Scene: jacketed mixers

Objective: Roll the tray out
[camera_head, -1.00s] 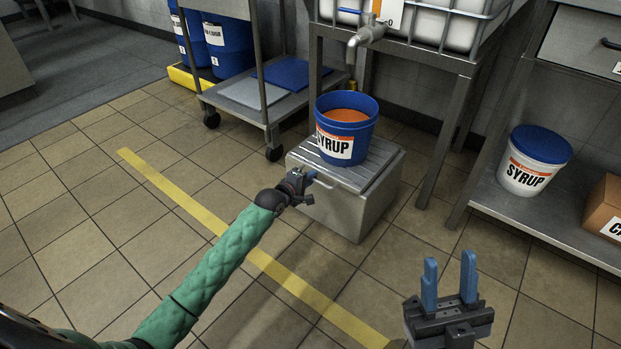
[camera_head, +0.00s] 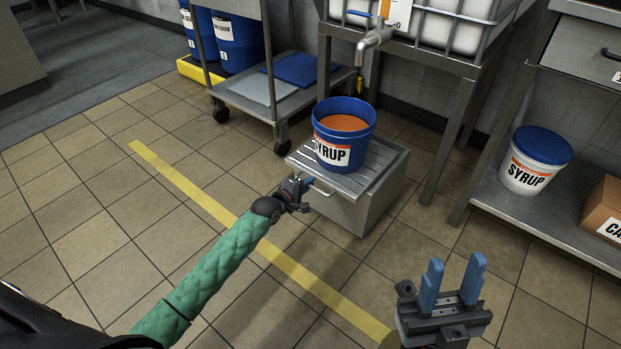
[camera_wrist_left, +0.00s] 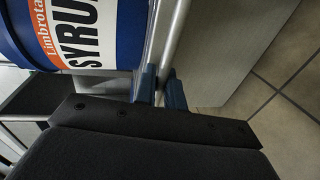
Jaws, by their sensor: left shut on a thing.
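The grey slatted tray (camera_head: 334,182) sits on a metal box (camera_head: 372,205) on the tiled floor. Its near edge overhangs the box front. A blue syrup bucket (camera_head: 333,153) with orange contents stands upright on the tray; it also shows in the left wrist view (camera_wrist_left: 110,35). My left gripper (camera_head: 303,186) is shut on the tray's bar handle (camera_head: 322,190). The left wrist view shows the bar between its blue fingers (camera_wrist_left: 160,88). My right gripper (camera_head: 452,280) is at the lower right, its fingers apart and empty.
A tap (camera_head: 376,38) on a caged tank is above and behind the bucket. A wheeled cart (camera_head: 232,95) stands behind left. A lidded white syrup bucket (camera_head: 530,165) and a carton (camera_head: 606,210) sit on the right shelf. Floor with a yellow line (camera_head: 215,208) is clear in front.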

